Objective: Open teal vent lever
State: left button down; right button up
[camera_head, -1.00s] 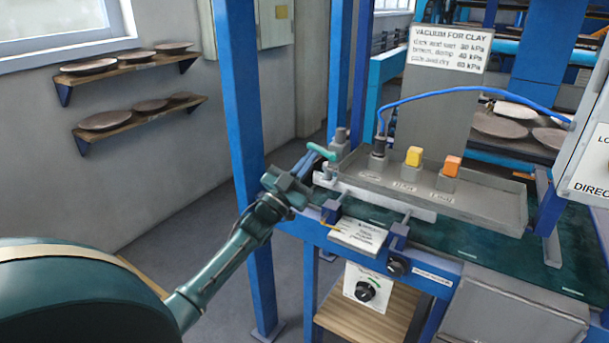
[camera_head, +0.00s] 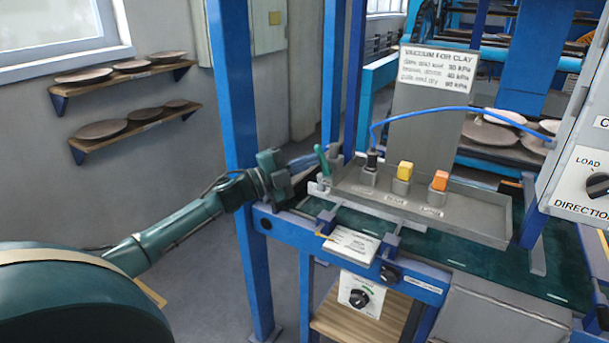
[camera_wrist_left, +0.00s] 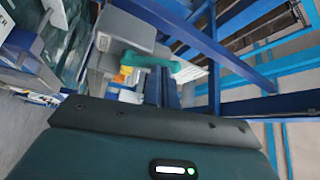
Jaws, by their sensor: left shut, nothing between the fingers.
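The teal vent lever (camera_head: 322,161) stands nearly upright at the left end of the grey tray in the head view. In the left wrist view the teal lever (camera_wrist_left: 152,62) lies across the picture just beyond the fingertips. My left gripper (camera_head: 310,160) comes in from the left, with its fingertips right beside the lever; I cannot tell whether they touch it. Its blue fingers (camera_wrist_left: 162,88) are together in the wrist view, with nothing between them. The lever's base is partly hidden. My right gripper is not in view.
The grey tray (camera_head: 462,226) carries a yellow block (camera_head: 404,171), an orange block (camera_head: 440,181) and a fitting with a blue hose (camera_head: 440,110). A blue post (camera_head: 236,130) stands close behind my left wrist. A control box (camera_head: 585,150) is at the right.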

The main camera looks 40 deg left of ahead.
pick_arm(q)
jog(key=shift+w+d+r+m+p, duration=0.1)
jog(key=shift+d+r+m+p, duration=0.45)
jog(key=shift+d, duration=0.15)
jog(key=shift+f, duration=0.1)
dwell(0.4)
jog(key=shift+g, duration=0.3)
